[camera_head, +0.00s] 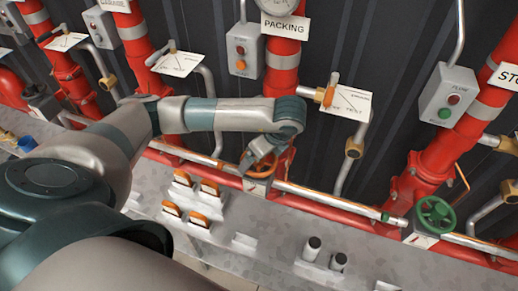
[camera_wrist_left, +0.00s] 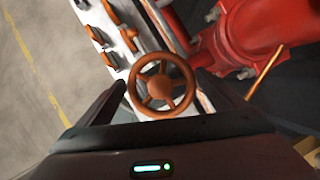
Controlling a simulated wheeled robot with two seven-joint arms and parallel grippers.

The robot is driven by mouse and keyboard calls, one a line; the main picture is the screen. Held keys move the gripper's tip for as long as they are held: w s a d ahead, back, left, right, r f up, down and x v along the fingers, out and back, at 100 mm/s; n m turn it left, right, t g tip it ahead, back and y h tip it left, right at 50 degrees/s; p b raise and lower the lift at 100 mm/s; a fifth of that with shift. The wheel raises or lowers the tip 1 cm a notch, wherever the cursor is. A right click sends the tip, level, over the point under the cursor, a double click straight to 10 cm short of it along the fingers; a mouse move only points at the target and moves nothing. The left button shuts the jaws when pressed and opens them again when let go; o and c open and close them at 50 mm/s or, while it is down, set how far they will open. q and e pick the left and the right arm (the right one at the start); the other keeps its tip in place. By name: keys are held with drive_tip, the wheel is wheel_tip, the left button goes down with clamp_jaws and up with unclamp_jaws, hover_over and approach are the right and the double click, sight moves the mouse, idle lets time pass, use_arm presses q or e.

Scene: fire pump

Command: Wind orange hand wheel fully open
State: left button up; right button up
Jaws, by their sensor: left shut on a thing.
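The orange hand wheel (camera_head: 259,174) sits on the red pipe in the middle of the head view, partly hidden by my left gripper (camera_head: 262,160). In the left wrist view the wheel (camera_wrist_left: 163,90) faces the camera, with its round rim, spokes and hub showing. The fingers of my left gripper (camera_wrist_left: 161,84) lie on opposite sides of the rim, shut on the wheel. My right gripper is not in view.
A green hand wheel (camera_head: 435,214) stands on the pipe at the right. Orange-topped parts (camera_head: 208,187) and two dark-capped cylinders (camera_head: 312,247) stand on the grey ledge below. A small lever valve with a label (camera_head: 347,101) is up right of my arm.

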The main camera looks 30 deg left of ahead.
use_arm(q)
drive_tip(key=shift+n+g+p, duration=0.4)
drive_tip(key=shift+n+p, duration=0.35)
drive_tip(key=shift+n, duration=0.15)
drive_tip(key=o, duration=1)
drive_tip(key=shift+o, duration=0.2)
drive_tip(key=m+t+b, duration=0.1)
drive_tip(key=m+b, duration=0.1)
drive_tip(key=m+t+b, duration=0.1)
drive_tip(key=m+b, duration=0.1)
drive_tip(key=b, duration=0.1)
drive_tip(key=m+b, duration=0.3)
drive_tip(key=shift+f+t+h, duration=0.3)
drive_tip(key=shift+t+h, duration=0.1)
drive_tip(key=shift+r+m+b, duration=0.1)
drive_tip(key=shift+m+b, duration=0.2)
drive_tip(key=shift+m, duration=0.1)
drive_tip(key=shift+r, duration=0.25)
